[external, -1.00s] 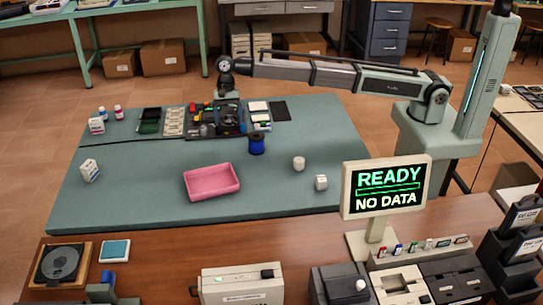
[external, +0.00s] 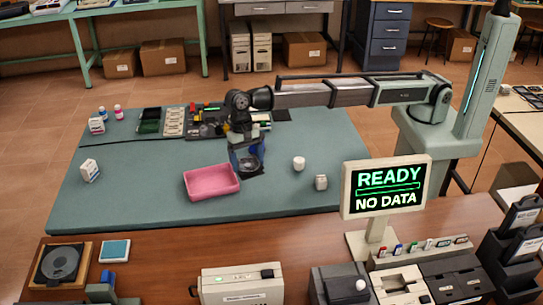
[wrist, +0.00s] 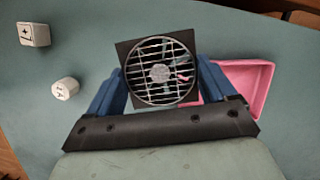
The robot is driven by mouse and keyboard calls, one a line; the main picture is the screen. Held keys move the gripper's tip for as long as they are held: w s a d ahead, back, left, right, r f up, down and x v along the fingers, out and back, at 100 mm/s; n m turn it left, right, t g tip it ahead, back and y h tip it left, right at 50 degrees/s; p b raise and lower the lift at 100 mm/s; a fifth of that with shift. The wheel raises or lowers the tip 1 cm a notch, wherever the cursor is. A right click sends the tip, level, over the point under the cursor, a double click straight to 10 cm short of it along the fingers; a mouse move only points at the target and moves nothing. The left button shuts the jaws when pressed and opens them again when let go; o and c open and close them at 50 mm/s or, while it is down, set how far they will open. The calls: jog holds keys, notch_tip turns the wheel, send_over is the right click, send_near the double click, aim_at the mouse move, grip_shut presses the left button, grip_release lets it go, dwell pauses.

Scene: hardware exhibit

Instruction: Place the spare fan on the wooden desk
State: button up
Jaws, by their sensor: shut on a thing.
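My gripper (external: 248,150) is shut on the spare fan (wrist: 160,70), a square black frame with a round metal grille. Its blue fingers lie on either side of the fan in the wrist view. In the external view the fan (external: 250,164) hangs over the green mat, just right of the pink tray, partly covered by the gripper. The wooden desk (external: 190,243) is the brown surface across the front of the external view, nearer the camera than the mat.
The pink tray (external: 211,194) stands empty on the green mat (external: 130,190). Two small white items, one round (external: 299,163) and one boxy (external: 321,182), stand right of the gripper. A READY display (external: 386,189), a disc on a wooden base (external: 62,264) and several devices occupy the desk.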

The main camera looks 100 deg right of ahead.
jog(key=s+a+m, duration=0.1)
jog(key=s+a, duration=0.3)
jog(key=a, duration=0.6)
jog(key=s+a+m, duration=0.1)
jog(key=s+a, duration=0.3)
jog(key=a, duration=0.7)
jog(key=s+a+m+t, duration=0.1)
jog(key=s+a, duration=0.3)
jog(key=a, duration=0.6)
jog(key=shift+a+m, duration=0.35)
jog(key=shift+m, duration=0.05)
jog(key=shift+s+f, duration=0.1)
jog(key=shift+f, duration=4.8)
jog(key=o, duration=1)
jog(key=shift+f, duration=0.1)
jog(key=v, duration=1.2)
